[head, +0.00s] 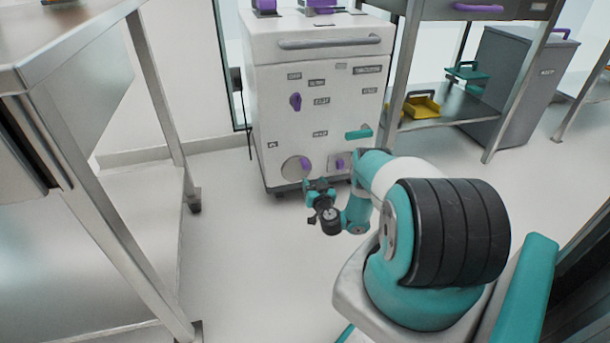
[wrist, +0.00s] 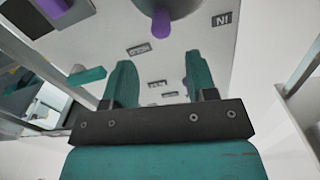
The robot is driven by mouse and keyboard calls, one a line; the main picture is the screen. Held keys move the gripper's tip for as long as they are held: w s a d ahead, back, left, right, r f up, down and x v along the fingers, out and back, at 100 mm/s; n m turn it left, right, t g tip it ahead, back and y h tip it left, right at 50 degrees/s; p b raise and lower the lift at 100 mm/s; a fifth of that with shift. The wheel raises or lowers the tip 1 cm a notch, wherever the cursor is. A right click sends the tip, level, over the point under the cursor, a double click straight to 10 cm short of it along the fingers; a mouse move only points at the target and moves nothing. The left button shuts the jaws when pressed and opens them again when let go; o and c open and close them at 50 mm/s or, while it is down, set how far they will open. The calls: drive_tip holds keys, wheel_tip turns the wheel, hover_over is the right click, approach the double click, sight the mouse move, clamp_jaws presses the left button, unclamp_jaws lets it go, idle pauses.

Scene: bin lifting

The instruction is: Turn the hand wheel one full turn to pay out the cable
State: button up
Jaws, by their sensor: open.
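The hand wheel (head: 291,169) is a pale grey disc low on the left of a white cabinet's front, with a purple handle (head: 305,163) near its right edge. In the wrist view, which is upside down, part of the wheel (wrist: 188,7) shows at the top edge with its purple handle (wrist: 161,23) sticking out. My gripper (head: 319,185) is in front of the cabinet, just below and right of the wheel in the head view. Its two teal fingers (wrist: 162,75) are apart with nothing between them, and the handle appears beyond them, apart from them. I cannot make out the cable.
The white cabinet (head: 270,85) also carries a purple knob (head: 295,101), a teal lever (head: 358,133) and another purple knob (head: 340,164) right of the wheel. A metal bench (head: 150,90) stands at left. Floor between is clear.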

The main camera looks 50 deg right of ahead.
sight(306, 169)
drive_tip(key=b+x, duration=0.5)
drive_tip(key=b, duration=0.9)
drive_tip(key=shift+w+a, duration=0.1)
drive_tip(key=shift+w, duration=0.45)
drive_tip(key=shift+b+x, duration=0.35)
drive_tip(key=shift+x, duration=1.45)
drive_tip(key=shift+w+d+r, duration=0.1)
drive_tip(key=shift+w+d, duration=0.35)
drive_tip(key=shift+d, duration=0.15)
drive_tip(key=c, duration=0.9)
